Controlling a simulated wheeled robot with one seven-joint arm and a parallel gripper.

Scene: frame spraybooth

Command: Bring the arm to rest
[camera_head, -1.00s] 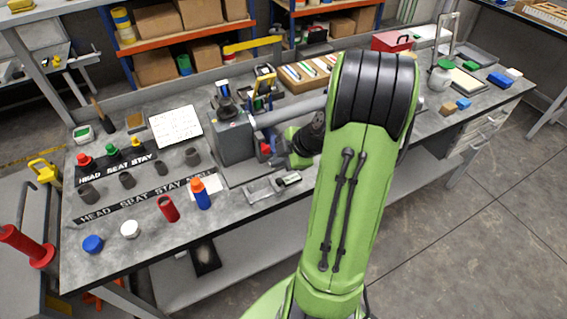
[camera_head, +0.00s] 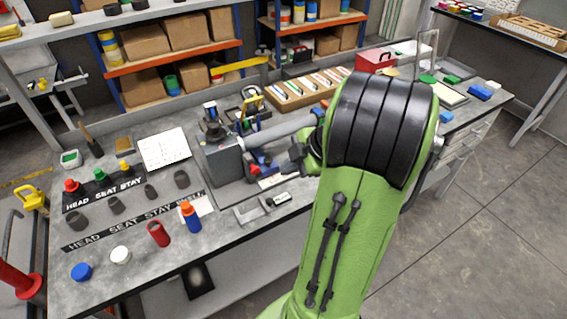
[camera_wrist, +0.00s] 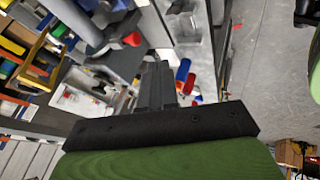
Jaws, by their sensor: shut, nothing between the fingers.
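My green arm rises from the bottom of the head view and bends over the workbench (camera_head: 226,257). My gripper (camera_head: 297,158) is partly hidden behind the arm and shows as a dark shape beside the grey vise-like fixture (camera_head: 218,160). In the wrist view my gripper (camera_wrist: 157,75) has its dark fingers together with nothing between them. It is above the bench near its front edge, apart from the orange-capped blue bottle (camera_head: 190,216) and the red cylinder (camera_head: 158,234).
A grey tray (camera_head: 250,212) lies close to the gripper. A wooden box of tubes (camera_head: 292,97) and a red box (camera_head: 375,60) stand behind. Floor (camera_head: 480,220) at right is clear.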

